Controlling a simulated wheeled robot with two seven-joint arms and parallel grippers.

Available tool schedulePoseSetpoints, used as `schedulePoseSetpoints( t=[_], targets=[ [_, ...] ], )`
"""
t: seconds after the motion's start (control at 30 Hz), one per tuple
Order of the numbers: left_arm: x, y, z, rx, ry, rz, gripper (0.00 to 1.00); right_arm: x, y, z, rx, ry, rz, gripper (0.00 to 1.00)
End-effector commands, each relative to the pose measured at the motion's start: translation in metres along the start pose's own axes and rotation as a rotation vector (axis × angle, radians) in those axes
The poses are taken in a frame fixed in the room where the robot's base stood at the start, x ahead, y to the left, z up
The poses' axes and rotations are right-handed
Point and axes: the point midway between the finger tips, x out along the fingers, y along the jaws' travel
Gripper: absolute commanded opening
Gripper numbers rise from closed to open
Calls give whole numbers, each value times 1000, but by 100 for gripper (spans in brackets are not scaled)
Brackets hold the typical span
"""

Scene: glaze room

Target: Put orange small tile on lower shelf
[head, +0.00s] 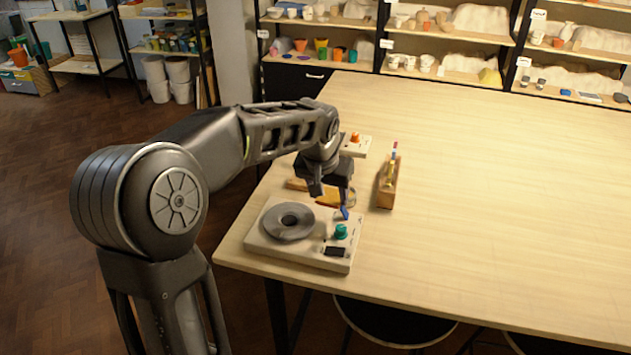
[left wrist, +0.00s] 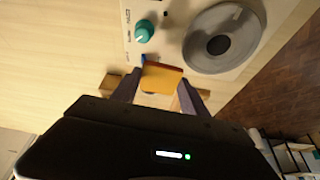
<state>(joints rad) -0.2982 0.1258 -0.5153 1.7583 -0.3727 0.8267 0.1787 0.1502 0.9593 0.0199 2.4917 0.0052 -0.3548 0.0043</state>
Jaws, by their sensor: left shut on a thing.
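The orange small tile (left wrist: 162,78) sits between the fingers of my left gripper (left wrist: 158,95) in the left wrist view. The gripper is shut on it. In the head view my left gripper (head: 332,190) hangs low over the near left part of the table, just behind a white device with a grey disc (head: 262,245). Only a little of the tile shows there, beneath the fingers. Shelving with lower shelf boards (head: 440,75) stands beyond the table's far edge. I cannot tell which board is the lower shelf meant. My right gripper is not in view.
A wooden holder with brushes or tools (head: 387,190) stands right of my gripper. A second white device with an orange knob (head: 357,143) is behind it. The wooden table (head: 500,210) is clear to the right. Stools are below its near edge.

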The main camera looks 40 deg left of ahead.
Motion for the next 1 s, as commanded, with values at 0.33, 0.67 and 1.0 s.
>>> schedulePoseSetpoints(
  t=[0.33,0.67,1.0],
  targets=[
    [13,97,42,142,0,59,10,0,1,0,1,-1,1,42],
    [22,165,71,239,2,99,10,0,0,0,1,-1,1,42],
    [22,163,70,236,2,98,10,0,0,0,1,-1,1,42]
  ],
)
